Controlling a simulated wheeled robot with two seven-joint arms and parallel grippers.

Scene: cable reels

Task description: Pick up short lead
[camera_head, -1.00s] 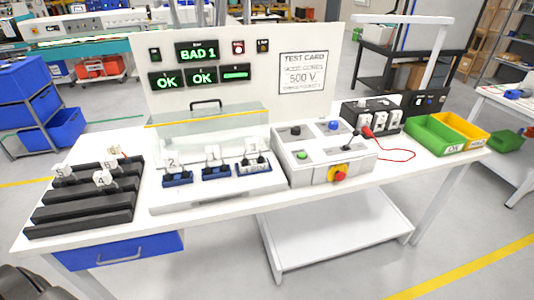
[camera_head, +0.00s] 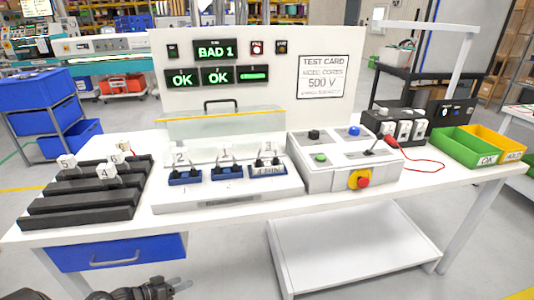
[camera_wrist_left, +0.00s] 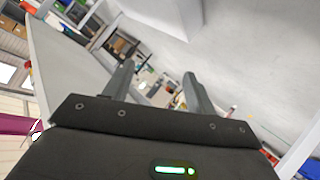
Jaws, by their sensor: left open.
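A red lead (camera_head: 424,162) lies curved on the white table at the right, with a red plug (camera_head: 391,141) at its near end beside the black box; I cannot tell if it is the short lead. Several small white numbered pieces are in view: 5, 4 (camera_head: 105,173) and one more sit on the black ridged rack (camera_head: 85,207) at left, and 1, 2 and 3 stand behind blue sockets (camera_head: 224,173) on the white fixture. My left gripper (camera_head: 182,284) is open and empty, low in front of the table; its fingers also show in the left wrist view (camera_wrist_left: 157,90). My right gripper is out of view.
A grey control box (camera_head: 330,168) with a red emergency button (camera_head: 360,179) stands mid-table. A black box (camera_head: 405,125) and a green bin (camera_head: 462,150) and yellow bin (camera_head: 505,143) stand at right. A blue drawer (camera_head: 115,252) hangs under the table's left end.

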